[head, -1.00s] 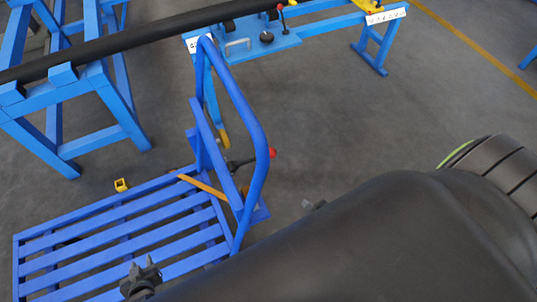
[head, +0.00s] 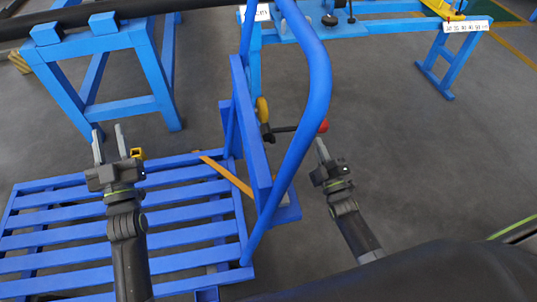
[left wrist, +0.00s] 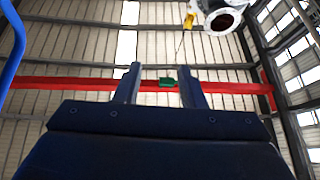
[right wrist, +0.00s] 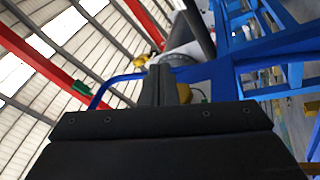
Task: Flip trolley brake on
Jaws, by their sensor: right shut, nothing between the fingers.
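The blue trolley has a slatted deck (head: 120,235) and a tall looped handle (head: 318,90). A brake lever with a red knob (head: 323,126) sticks out to the right from a dark pivot by a yellow disc (head: 262,110) on the trolley's upright. My right gripper (head: 321,150) is shut and empty, just below the red knob; whether it touches the knob is unclear. Its closed fingers also show in the right wrist view (right wrist: 165,85). My left gripper (head: 108,145) is open and empty above the deck's left part. Its spread fingers show in the left wrist view (left wrist: 160,85).
A blue stand (head: 100,65) carries a dark pipe at the back left. A blue bench with small fittings (head: 350,25) stands at the back. A small yellow block (head: 137,153) shows beyond the left gripper.

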